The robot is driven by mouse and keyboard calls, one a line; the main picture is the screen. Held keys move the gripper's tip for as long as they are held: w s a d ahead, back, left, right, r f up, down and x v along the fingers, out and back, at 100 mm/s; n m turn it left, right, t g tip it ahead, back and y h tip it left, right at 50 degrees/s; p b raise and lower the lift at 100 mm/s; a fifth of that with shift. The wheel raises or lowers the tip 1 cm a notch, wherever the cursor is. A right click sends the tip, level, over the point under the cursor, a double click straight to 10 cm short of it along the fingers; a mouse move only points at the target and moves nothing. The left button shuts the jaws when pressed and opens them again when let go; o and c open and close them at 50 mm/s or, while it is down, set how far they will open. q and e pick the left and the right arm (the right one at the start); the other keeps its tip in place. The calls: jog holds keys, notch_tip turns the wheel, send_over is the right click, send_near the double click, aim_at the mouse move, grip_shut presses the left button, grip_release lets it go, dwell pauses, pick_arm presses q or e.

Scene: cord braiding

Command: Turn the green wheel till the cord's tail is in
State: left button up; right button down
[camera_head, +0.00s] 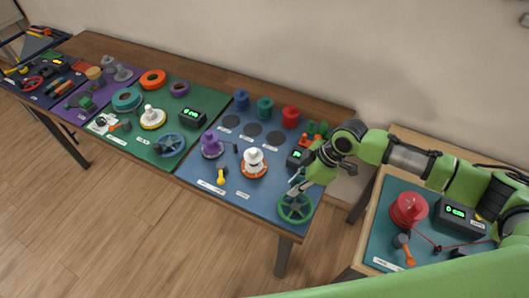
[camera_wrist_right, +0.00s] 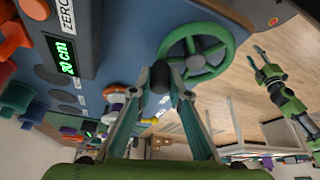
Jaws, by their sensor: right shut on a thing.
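The green wheel (camera_head: 295,207) stands at the front right corner of the blue board, and it also shows in the wrist view (camera_wrist_right: 222,50). My right gripper (camera_head: 298,186) is at the wheel's upper rim. In the wrist view its fingers (camera_wrist_right: 170,78) are closed around a dark knob (camera_wrist_right: 160,76) beside the wheel's rim. A dark counter box (camera_head: 299,157) behind the wheel has a green readout (camera_wrist_right: 67,57) that looks like 20 cm. I cannot make out the cord's tail. My left gripper (camera_wrist_right: 258,56) hangs over the floor, fingers apart, away from the wheel.
A side table at right carries a red spool (camera_head: 409,209) with red cord and another counter (camera_head: 460,216). Floor in front is clear.

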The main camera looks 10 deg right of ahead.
aim_at(301, 219)
jog(key=d, duration=0.2)
jog(key=shift+s+d+f, duration=0.1)
jog(key=shift+s+d, duration=0.2)
jog(key=shift+d, duration=0.05)
jog(key=s+p, duration=0.1)
jog(key=s+d+p, duration=0.1)
jog(key=s+p, duration=0.2)
jog(key=s, duration=0.1)
jog(key=shift+s+d+r+p, duration=0.15)
jog(key=shift+d+r+p, duration=0.15)
jog(key=shift+d+p, duration=0.05)
jog(key=s+a+p, duration=0.2)
jog(key=s+p, duration=0.1)
jog(key=shift+s+a+f, duration=0.1)
jog(key=shift+s+a, duration=0.1)
jog(key=shift+a, duration=0.2)
jog(key=a+p, duration=0.1)
jog(key=a, duration=0.3)
jog(key=shift+s+f, duration=0.1)
jog(key=shift+f, duration=0.05)
jog(key=shift+w+a, duration=0.25)
jog(key=shift+a, duration=0.2)
